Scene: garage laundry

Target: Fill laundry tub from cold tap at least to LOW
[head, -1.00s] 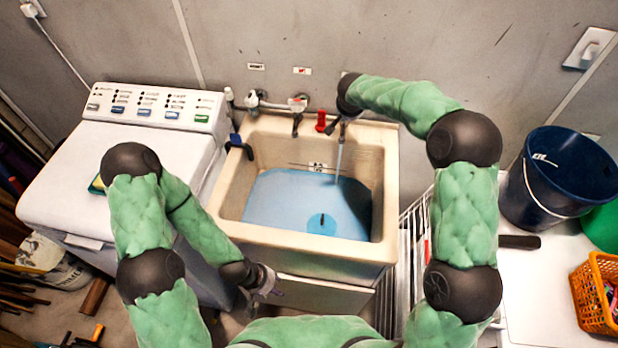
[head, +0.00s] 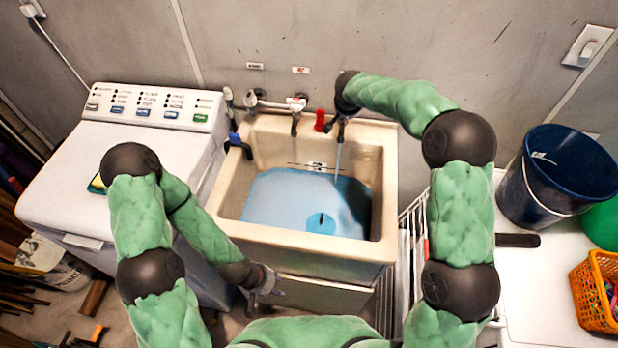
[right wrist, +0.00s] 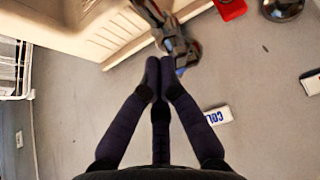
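The beige laundry tub (head: 385,195) holds pale blue water (head: 275,200). A stream (head: 338,160) falls into it from the spout at the back right. A small label with a dark line (head: 314,166) is on the tub's back wall, just above the water's far edge; its lettering is unreadable. In the right wrist view, my right gripper (right wrist: 160,72) has its fingertips together against or beside the tap with a blue mark (right wrist: 178,58), near a COLD label (right wrist: 218,116). My left gripper (head: 266,282) is low in front of the tub; its finger opening is unclear.
A red tap handle (head: 320,121) and another spout are left of the running tap. A white washing machine (head: 80,170) stands left. A dark blue bucket (head: 560,175) and an orange basket (head: 597,290) are right. A blue-topped dark item (head: 236,143) is on the tub's left rim.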

